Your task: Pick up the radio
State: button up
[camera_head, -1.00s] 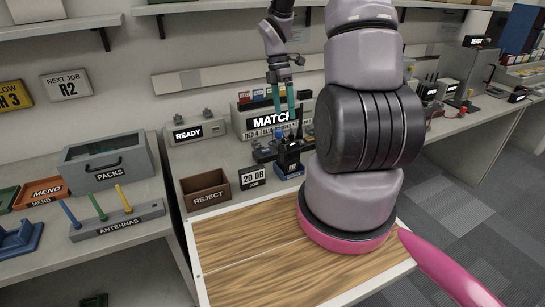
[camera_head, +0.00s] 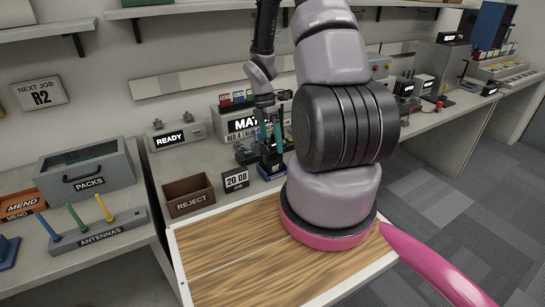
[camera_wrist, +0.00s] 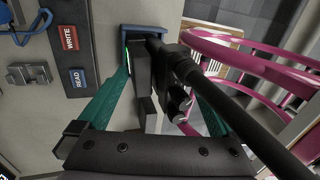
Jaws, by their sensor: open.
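A dark radio (camera_head: 272,158) stands upright in a blue stand (camera_head: 272,174) on the bench, in front of the MATCH unit. My gripper (camera_head: 269,142) points down at the radio's upper part with its teal fingers open. In the wrist view the radio (camera_wrist: 144,75) lies between the two spread fingers of my gripper (camera_wrist: 157,75), with its long black antenna and knobs toward the camera. The blue stand (camera_wrist: 143,29) shows at the top there. Whether a finger touches the radio I cannot tell.
A REJECT box (camera_head: 189,195) and a 20 DB sign (camera_head: 236,180) stand left of the radio. The MATCH unit (camera_head: 228,125) is close behind. WRITE (camera_wrist: 69,37) and READ (camera_wrist: 78,82) labels lie beside the left finger. The wooden board (camera_head: 225,262) in front is clear.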

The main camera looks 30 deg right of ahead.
grip_shut()
